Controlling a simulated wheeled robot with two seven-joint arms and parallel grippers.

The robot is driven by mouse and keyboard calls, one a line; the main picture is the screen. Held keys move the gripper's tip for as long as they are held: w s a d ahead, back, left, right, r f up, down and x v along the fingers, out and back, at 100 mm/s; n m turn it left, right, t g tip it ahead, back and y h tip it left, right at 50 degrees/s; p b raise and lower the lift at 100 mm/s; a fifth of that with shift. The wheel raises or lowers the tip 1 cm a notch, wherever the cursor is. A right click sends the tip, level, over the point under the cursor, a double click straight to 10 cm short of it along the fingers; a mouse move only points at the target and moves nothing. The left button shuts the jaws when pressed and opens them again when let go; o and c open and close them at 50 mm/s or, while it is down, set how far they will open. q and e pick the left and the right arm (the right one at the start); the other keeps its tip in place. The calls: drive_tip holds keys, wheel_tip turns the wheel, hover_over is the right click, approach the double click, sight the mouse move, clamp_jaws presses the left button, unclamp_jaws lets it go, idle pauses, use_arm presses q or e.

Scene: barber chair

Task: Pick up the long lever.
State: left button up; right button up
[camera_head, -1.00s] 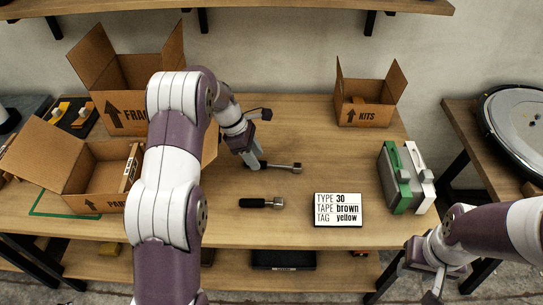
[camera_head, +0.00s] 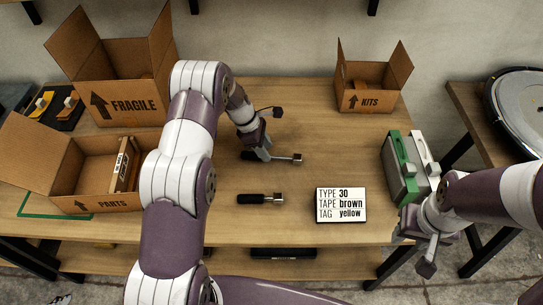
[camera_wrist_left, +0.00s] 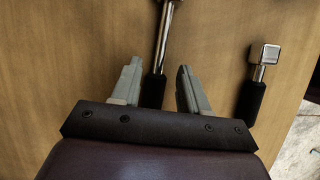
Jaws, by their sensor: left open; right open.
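The long lever (camera_head: 285,158) lies on the table, with a black handle at its left end and a metal shaft and head to the right. My left gripper (camera_head: 258,154) is at its handle end, open. In the left wrist view the open fingers (camera_wrist_left: 158,88) stand on either side of the black handle (camera_wrist_left: 153,90), with gaps visible; the handle's lower end is hidden by the gripper body. A shorter lever (camera_head: 260,198) lies nearer the front; it also shows in the left wrist view (camera_wrist_left: 252,98). My right gripper (camera_head: 418,252) is open and empty at the table's front right.
A sign (camera_head: 341,205) reads type 30, tape brown, tag yellow. Boxes marked FRAGILE (camera_head: 135,106), PARTS (camera_head: 90,204) and KITS (camera_head: 368,101) stand around the table. A green and grey case (camera_head: 401,170) stands at right. The table between the levers and the KITS box is clear.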

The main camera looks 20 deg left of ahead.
use_arm(q)
drive_tip(key=x, duration=0.3)
drive_tip(key=shift+r, duration=0.1)
clamp_jaws()
drive_tip(key=shift+w+r, duration=0.1)
drive_tip(key=shift+r, duration=0.1)
